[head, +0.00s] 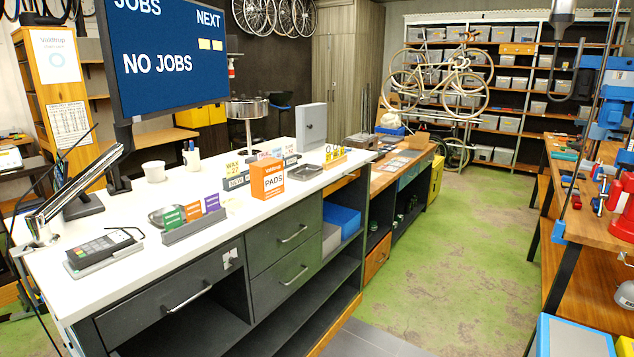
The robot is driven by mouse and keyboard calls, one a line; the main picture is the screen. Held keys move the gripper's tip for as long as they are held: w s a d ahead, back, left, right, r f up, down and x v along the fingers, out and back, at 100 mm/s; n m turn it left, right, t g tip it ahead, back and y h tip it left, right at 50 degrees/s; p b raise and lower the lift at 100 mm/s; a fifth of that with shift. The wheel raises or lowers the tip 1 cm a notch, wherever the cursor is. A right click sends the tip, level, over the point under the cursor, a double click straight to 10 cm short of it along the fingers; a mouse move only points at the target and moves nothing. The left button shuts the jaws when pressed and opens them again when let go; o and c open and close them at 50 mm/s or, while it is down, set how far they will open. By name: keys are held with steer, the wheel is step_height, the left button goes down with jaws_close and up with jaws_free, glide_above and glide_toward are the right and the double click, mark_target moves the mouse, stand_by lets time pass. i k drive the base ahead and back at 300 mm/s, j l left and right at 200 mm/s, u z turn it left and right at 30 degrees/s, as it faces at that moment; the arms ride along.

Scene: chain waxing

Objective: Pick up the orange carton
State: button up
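The orange carton (267,182) stands upright on the white counter top, near its front edge, right of the middle of the counter. Its front carries a white label reading "PADS". My gripper is not in this head view, so I cannot see its state or its place relative to the carton.
A card holder (194,226) with coloured cards stands left of the carton, and a payment terminal (103,246) lies further left. Small signs (247,178) stand just behind the carton. A large screen (167,58) rises over the counter. The green floor (440,260) to the right is clear.

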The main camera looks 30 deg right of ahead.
mark_target(267, 174)
steer(key=z, duration=0.6)
steer(key=i+l+u, duration=0.2)
steer(key=l+u, duration=0.2)
steer(key=i+l+u, duration=0.5)
steer(key=u, duration=0.15)
steer(key=i+l+u, duration=0.45)
steer(key=l+u, duration=0.15)
steer(key=l, duration=0.2)
steer(key=i+l+u, duration=0.15)
steer(key=l+u, duration=0.2)
steer(key=l, duration=0.1)
